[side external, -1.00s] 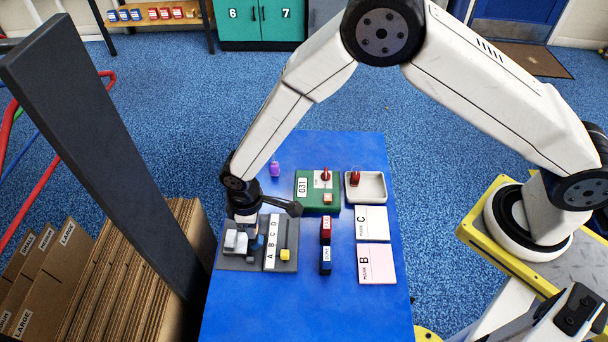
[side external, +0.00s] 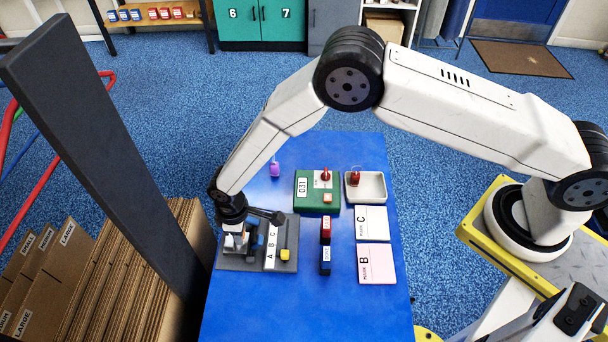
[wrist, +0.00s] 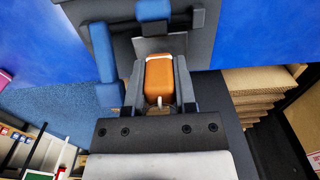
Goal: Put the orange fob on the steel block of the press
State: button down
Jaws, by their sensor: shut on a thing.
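My gripper (wrist: 158,92) is shut on the orange fob (wrist: 160,72), which has a pale band and a pale loop at its near end. In the wrist view the press's steel block (wrist: 168,45) shows as a grey plate just beyond the fob. I cannot tell whether they touch. In the side view my gripper (side external: 232,238) is low over the left end of the grey press base (side external: 285,264). The fob is hidden there.
Red (side external: 325,230) and blue (side external: 325,262) blocks, a green box (side external: 305,204), a tray (side external: 379,186), and a purple fob (side external: 275,169) share the blue table. The table's front is clear.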

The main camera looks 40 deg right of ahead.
jog(key=shift+f, duration=1.05)
jog(key=shift+f, duration=0.15)
jog(key=shift+c, duration=2.1)
grip_release()
jog(key=shift+r, duration=6.15)
